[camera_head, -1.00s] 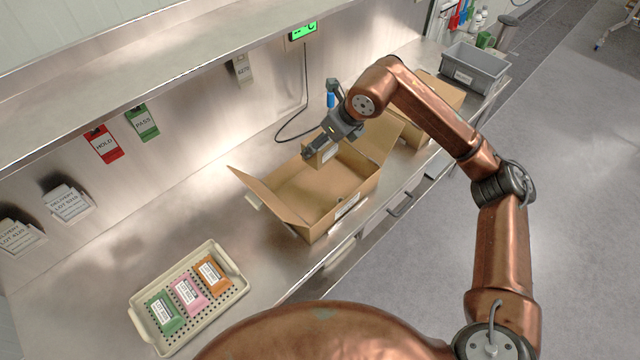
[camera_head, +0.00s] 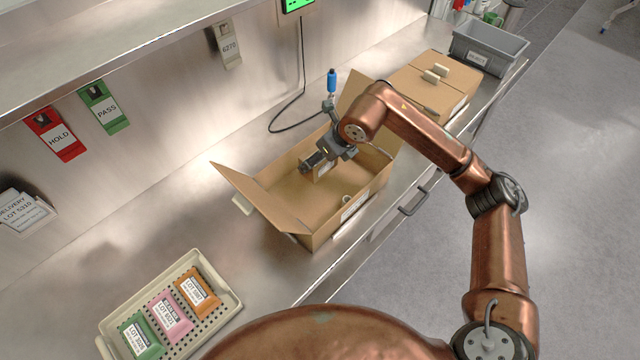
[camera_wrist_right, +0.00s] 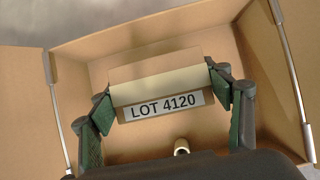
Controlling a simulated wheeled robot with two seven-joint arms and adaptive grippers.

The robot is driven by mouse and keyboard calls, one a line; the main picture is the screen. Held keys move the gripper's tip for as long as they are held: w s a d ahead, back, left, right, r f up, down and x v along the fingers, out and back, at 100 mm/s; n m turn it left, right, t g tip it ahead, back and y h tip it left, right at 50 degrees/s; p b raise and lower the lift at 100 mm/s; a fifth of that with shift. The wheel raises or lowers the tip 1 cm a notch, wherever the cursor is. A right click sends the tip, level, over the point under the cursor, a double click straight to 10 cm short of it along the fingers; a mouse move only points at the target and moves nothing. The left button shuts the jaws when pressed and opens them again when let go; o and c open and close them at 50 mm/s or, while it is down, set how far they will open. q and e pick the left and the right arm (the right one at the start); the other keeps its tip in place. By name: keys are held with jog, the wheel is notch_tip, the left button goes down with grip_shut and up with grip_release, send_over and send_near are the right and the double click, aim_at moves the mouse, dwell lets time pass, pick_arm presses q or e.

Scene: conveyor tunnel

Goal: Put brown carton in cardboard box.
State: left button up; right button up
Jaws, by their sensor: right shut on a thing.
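The brown carton (camera_wrist_right: 155,70) is a small box with a white LOT 4120 label, seen in the right wrist view. It also shows, partly hidden, in the head view (camera_head: 324,169). My right gripper (camera_wrist_right: 157,90) is shut on it, a finger at each end. The open cardboard box (camera_head: 330,229) stands on the steel bench with its flaps spread. I cannot tell whether the carton touches the box floor. My left gripper is not in view.
A perforated tray (camera_head: 222,322) with green, pink and orange packs sits at the lower left. A closed carton (camera_head: 450,72) and a grey bin (camera_head: 487,50) stand beyond the box. A blue-handled tool (camera_head: 331,82) with a cable is behind my gripper. A shelf overhangs the bench.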

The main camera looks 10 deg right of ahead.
notch_tip(320, 180, down, 8)
jog(key=shift+f, duration=0.25)
jog(key=shift+b, duration=0.3)
jog(key=o, duration=1.7)
jog(key=shift+f, duration=0.1)
jog(key=p+v, duration=0.1)
jog(key=v, duration=1.1)
